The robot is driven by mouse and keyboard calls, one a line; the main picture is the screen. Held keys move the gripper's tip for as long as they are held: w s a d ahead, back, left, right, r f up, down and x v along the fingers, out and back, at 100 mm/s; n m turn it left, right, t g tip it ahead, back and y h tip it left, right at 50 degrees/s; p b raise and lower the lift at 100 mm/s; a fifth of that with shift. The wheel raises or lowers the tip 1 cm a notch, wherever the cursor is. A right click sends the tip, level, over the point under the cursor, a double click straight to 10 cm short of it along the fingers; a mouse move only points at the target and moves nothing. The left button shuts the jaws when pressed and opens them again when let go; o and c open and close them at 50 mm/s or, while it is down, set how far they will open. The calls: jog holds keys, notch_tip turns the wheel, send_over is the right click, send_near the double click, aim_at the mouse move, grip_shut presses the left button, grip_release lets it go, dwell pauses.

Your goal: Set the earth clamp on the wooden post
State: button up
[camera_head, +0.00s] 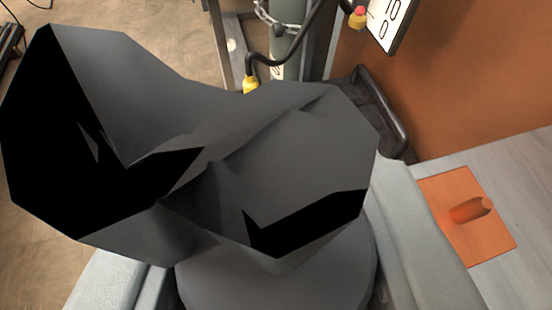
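A short orange round peg (472,210) stands on a flat orange square base (497,243) at the right. It may be the wooden post; I cannot be sure from its look. I cannot make out an earth clamp in this view. A large dark grey faceted body, which appears to be part of my own arm, fills the middle and hides much of the scene. I see no gripper fingers, so whether anything is held does not show.
The orange base lies on a grey surface (525,175) beside an orange-brown panel (455,70). Bare brown floor (150,25) shows at upper left.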

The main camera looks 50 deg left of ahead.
jog(key=shift+f, duration=0.3)
jog(key=o, duration=1.1)
jog(key=shift+c, duration=0.2)
jog(key=v, duration=1.7)
jog(key=s+d+r+m+t+h, duration=0.2)
jog(key=d+r+m+t+h, duration=0.15)
jog(key=d+r, duration=0.5)
jog(key=s+d+r+m+t+h, duration=0.2)
jog(key=d+r+t, duration=0.3)
jog(key=d+r, duration=0.3)
jog(key=s+d+r+m+h, duration=0.2)
jog(key=s+d+m+h, duration=0.3)
jog(key=s+d, duration=0.6)
jog(key=s, duration=0.3)
jog(key=shift+d+r+t, duration=0.3)
jog(key=shift+r+t, duration=0.05)
jog(key=shift+r, duration=0.05)
